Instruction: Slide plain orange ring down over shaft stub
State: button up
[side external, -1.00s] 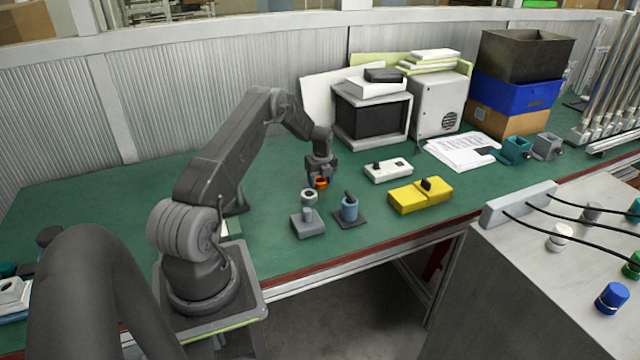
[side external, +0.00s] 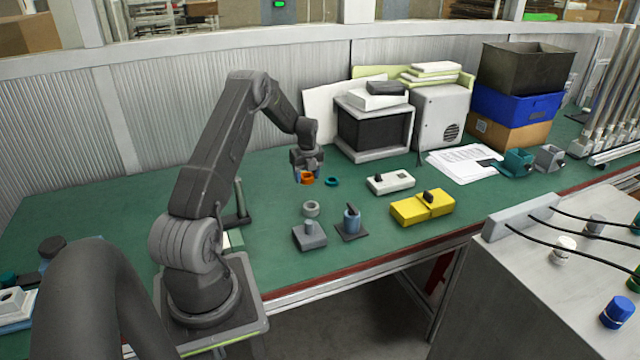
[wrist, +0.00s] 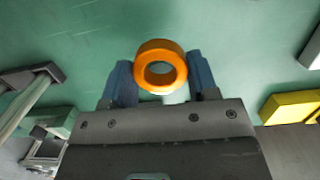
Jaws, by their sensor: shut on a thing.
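The plain orange ring (side external: 307,181) is held in my gripper (side external: 307,179), above the green bench. In the wrist view the orange ring (wrist: 158,49) sits between the two blue fingers of my gripper (wrist: 160,75), its hole facing the camera. A grey block with a short upright stub (side external: 309,239) stands nearer the camera, below the ring in the picture. To its right a blue cylinder with a dark top (side external: 351,221) stands on a dark plate. I cannot tell for sure which is the shaft stub. The ring is apart from both.
A grey ring (side external: 311,208) lies behind the grey block, and a teal ring (side external: 332,181) lies right of my gripper. A white switch box (side external: 391,182) and a yellow box (side external: 422,207) stand to the right. The bench is clear at the left back.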

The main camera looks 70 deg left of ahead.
aim_at(309, 222)
jog(key=s+r, duration=0.1)
jog(key=s+a+r, duration=0.1)
jog(key=s, duration=0.1)
jog(key=s+r, duration=0.1)
jog(key=s, duration=0.1)
jog(key=shift+s+a+r, duration=0.15)
jog(key=shift+s+r, duration=0.05)
jog(key=shift+s, duration=0.05)
jog(key=d, duration=1.1)
jog(key=shift+w+d, duration=0.1)
jog(key=shift+w, duration=0.2)
jog(key=d, duration=0.3)
jog(key=s+d, duration=0.1)
jog(key=d, duration=0.4)
jog(key=shift+s+d+f, duration=0.15)
jog(key=shift+d+f, duration=0.1)
jog(key=shift+d, duration=0.05)
jog(key=shift+s+d+f, duration=0.1)
jog(key=shift+d, duration=0.15)
jog(key=shift+d+f, duration=0.1)
jog(key=shift+f, duration=2.75)
jog(key=shift+f, duration=0.6)
